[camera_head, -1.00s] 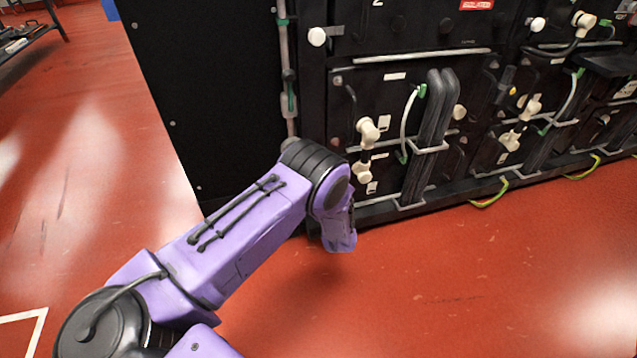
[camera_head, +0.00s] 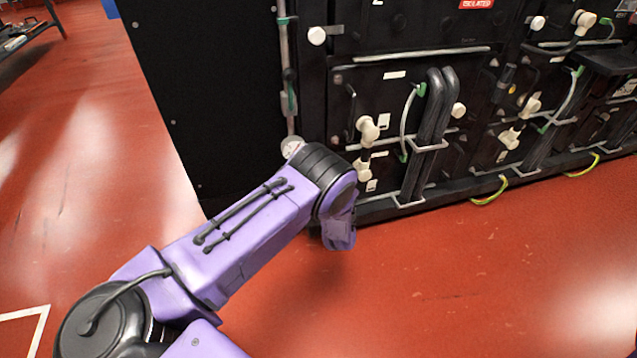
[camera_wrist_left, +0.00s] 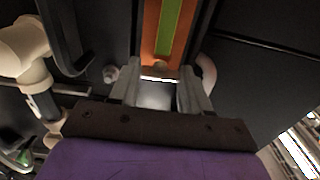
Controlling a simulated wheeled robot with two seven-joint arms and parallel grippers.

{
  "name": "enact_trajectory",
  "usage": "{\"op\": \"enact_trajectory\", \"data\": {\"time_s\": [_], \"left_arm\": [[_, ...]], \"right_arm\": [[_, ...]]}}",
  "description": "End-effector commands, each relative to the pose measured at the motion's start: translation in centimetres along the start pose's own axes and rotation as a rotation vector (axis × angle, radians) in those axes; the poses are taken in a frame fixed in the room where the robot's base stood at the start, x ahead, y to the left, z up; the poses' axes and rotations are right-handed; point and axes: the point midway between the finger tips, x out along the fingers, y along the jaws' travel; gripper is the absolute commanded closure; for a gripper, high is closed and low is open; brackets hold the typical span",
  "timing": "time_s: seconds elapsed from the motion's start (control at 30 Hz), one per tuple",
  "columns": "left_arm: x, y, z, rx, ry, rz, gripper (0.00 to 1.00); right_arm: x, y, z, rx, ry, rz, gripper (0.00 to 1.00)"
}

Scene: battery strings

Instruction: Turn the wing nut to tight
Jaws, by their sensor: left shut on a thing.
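My left arm reaches in from the left in the head view, and its bent wrist hides the gripper against the dark battery rack (camera_head: 215,100). In the left wrist view the left gripper (camera_wrist_left: 160,82) has its two grey fingers closed around a small pale metal piece (camera_wrist_left: 160,79), which I take to be the wing nut. The fingers cover most of it, so its shape and turn angle cannot be told. An orange and green strip (camera_wrist_left: 166,30) runs away just past the fingertips. My right gripper is not in view.
A white round disc (camera_head: 292,147) sits at the foot of a vertical grey pipe (camera_head: 285,60), close to my wrist. Cream connectors (camera_head: 367,130) and thick black cables (camera_head: 433,110) stick out from the rack front to the right. The red floor (camera_head: 450,290) in front is clear.

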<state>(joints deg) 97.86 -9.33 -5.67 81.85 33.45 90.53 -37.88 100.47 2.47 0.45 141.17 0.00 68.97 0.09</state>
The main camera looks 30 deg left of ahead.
Motion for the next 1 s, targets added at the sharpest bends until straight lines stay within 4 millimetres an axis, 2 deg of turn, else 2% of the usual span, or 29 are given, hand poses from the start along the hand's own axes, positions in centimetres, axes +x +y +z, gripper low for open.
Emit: {"op": "enact_trajectory", "data": {"time_s": [0.17,0.2,0.27,0.53,0.63,1.0], "left_arm": [[-0.1,-0.2,0.2,0.004,-0.003,-0.002,0.84],[-0.1,-0.2,0.2,0.004,-0.003,-0.002,0.44],[-0.1,-0.1,0.1,0.003,-0.002,-0.002,0.28],[-0.1,-0.1,0.0,0.001,-0.001,0.0,0.28],[-1.0,0.0,-0.1,0.002,-0.002,0.002,0.28],[-9.0,-0.1,-0.1,0.003,-0.003,0.001,0.28]], "right_arm": [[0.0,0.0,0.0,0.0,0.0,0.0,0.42],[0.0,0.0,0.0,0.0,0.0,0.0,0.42],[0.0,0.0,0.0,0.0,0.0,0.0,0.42],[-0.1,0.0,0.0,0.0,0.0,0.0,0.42],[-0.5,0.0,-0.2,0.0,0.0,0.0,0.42],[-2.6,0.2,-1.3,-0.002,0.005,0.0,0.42]]}}
